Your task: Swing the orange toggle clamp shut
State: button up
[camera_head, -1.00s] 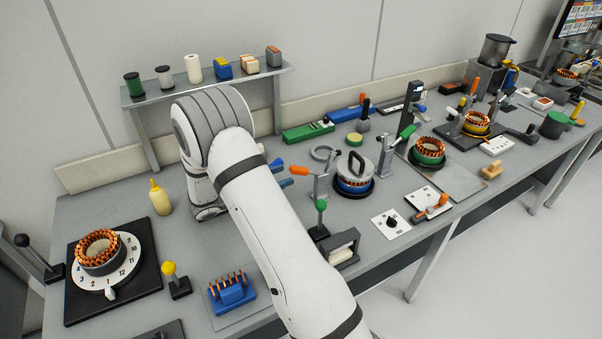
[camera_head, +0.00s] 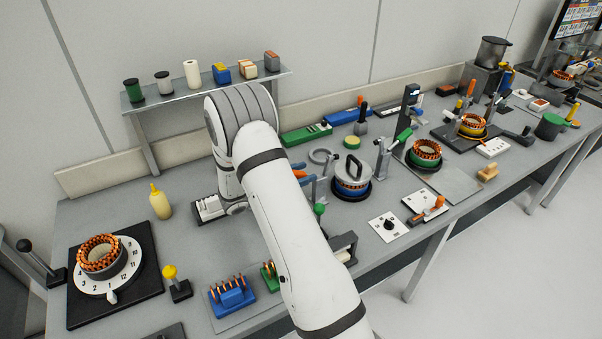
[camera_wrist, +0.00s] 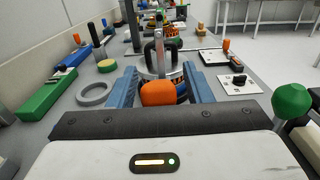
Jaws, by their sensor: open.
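The orange toggle clamp's handle (camera_head: 299,174) shows as a small patch beside my forearm, and its metal post stands left of the lidded stator housing (camera_head: 352,188). In the wrist view the rounded orange handle (camera_wrist: 158,93) lies between the two blue fingers of my gripper (camera_wrist: 159,74). The fingers are open, one on each side of the handle; contact cannot be told. In the head view my gripper (camera_head: 304,172) is mostly hidden behind my arm. The stator housing with its black lid handle (camera_wrist: 160,55) stands just beyond the fingertips.
A green-knobbed lever (camera_wrist: 291,102) stands close on the right in the wrist view. A grey ring (camera_wrist: 95,93) and a green box (camera_wrist: 45,98) lie to the left. A panel with a black knob (camera_head: 386,225) lies right of the clamp.

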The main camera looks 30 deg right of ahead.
grip_shut()
dwell(0.3)
